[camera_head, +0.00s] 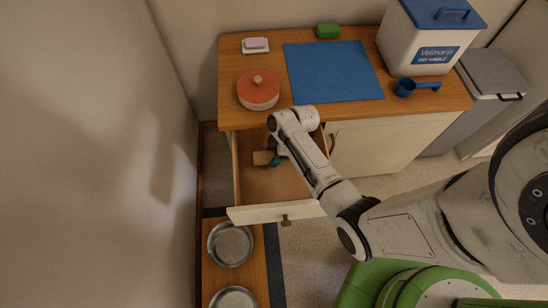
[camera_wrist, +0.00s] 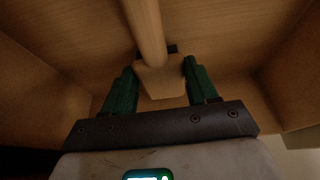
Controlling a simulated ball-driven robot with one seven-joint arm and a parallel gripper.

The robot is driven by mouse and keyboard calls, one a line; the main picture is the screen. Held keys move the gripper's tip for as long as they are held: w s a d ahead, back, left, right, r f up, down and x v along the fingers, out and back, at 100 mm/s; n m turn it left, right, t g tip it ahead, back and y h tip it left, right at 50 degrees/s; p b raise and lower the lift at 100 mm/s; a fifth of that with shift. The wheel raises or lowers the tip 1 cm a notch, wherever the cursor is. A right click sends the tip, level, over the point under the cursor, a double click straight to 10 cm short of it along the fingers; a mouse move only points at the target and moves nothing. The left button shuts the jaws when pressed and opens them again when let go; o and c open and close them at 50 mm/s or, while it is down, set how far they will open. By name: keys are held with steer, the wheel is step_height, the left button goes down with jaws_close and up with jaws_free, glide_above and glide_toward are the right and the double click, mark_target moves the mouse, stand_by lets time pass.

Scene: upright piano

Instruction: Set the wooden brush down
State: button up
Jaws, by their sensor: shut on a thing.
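My gripper (camera_head: 275,154) reaches down into the open wooden drawer (camera_head: 288,184) under the counter. In the wrist view the green fingers of my gripper (camera_wrist: 160,68) stand on both sides of the wooden brush (camera_wrist: 149,30) and are shut on it. The brush's pale block lies between the fingers, and its round handle points away toward the top of the picture. In the head view a tan part of the brush (camera_head: 262,158) shows left of the fingers; my arm hides the rest. I cannot tell whether the brush touches the drawer floor.
The drawer front (camera_head: 262,213) sticks out, with walls close around my gripper. On the counter are a red-lidded pot (camera_head: 258,94), blue mat (camera_head: 335,76), soap dish (camera_head: 255,49), green block (camera_head: 327,31), white bin (camera_head: 420,40) and blue scoop (camera_head: 404,88). Metal bowls (camera_head: 230,246) stand below left.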

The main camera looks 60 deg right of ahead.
steer(key=shift+s+f, duration=0.1)
steer(key=shift+f, duration=1.15)
steer(key=o, duration=0.8)
steer(key=shift+f, duration=0.1)
steer(key=p+v, duration=0.2)
steer(key=v, duration=1)
steer(key=shift+a, duration=0.15)
steer(key=s+a+r+m+g+h, duration=0.2)
steer(key=s+a+r+m+h, duration=0.1)
steer(key=s+a+r+m, duration=0.5)
steer(key=shift+s+a+r+g, duration=0.3)
steer(key=shift+s+a+r, duration=0.55)
steer(key=shift+s+a, duration=1.55)
